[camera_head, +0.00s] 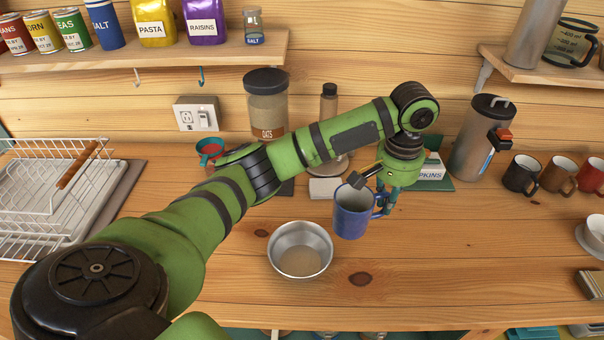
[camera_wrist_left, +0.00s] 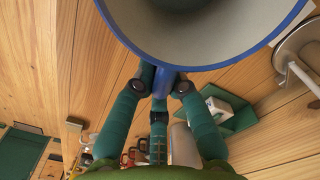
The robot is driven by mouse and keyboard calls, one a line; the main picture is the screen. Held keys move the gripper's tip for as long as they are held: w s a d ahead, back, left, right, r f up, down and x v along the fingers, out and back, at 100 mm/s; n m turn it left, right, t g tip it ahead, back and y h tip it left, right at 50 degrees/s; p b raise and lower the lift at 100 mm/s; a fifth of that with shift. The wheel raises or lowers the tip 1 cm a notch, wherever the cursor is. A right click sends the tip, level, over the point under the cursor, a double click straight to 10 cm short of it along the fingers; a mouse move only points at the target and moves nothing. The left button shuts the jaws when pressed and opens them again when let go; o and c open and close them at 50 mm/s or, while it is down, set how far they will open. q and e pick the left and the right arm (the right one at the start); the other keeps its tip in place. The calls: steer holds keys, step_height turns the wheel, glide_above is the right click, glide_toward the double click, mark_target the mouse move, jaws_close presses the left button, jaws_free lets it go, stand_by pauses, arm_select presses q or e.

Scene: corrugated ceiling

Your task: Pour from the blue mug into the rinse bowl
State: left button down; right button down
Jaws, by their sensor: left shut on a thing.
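The blue mug (camera_head: 352,214) is in the middle of the head view, slightly tilted, to the right of and above the rinse bowl. My left gripper (camera_head: 383,203) is shut on its handle, on the mug's right side. In the left wrist view the mug's blue rim (camera_wrist_left: 190,66) and pale inside fill the top, with the fingers (camera_wrist_left: 160,92) around the handle. The inside shows no clear contents. The rinse bowl (camera_head: 300,249), a round metal bowl, sits on the wooden counter near its front edge. My right gripper is not seen.
A wire dish rack (camera_head: 55,190) stands at the left. A metal dispenser (camera_head: 480,138) and several mugs, one black (camera_head: 521,175), stand at the right. An oats jar (camera_head: 267,103) is behind my arm. The counter (camera_head: 450,260) right of the bowl is clear.

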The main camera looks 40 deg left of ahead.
arm_select(q)
steer(key=w+a+f+p, duration=0.2)
steer(key=w+a+p, duration=0.15)
steer(key=w, duration=0.45)
steer(key=f+p, duration=0.1)
steer(key=f, duration=0.1)
steer(key=s+f+p, duration=0.1)
steer(key=f, duration=0.2)
steer(key=s+f+p, duration=0.1)
steer(key=f+p, duration=0.1)
steer(key=f, duration=0.1)
steer(key=shift+a, duration=0.25)
steer(key=shift+s+f, duration=0.25)
steer(key=shift+f, duration=0.1)
steer(key=shift+w+r, duration=0.1)
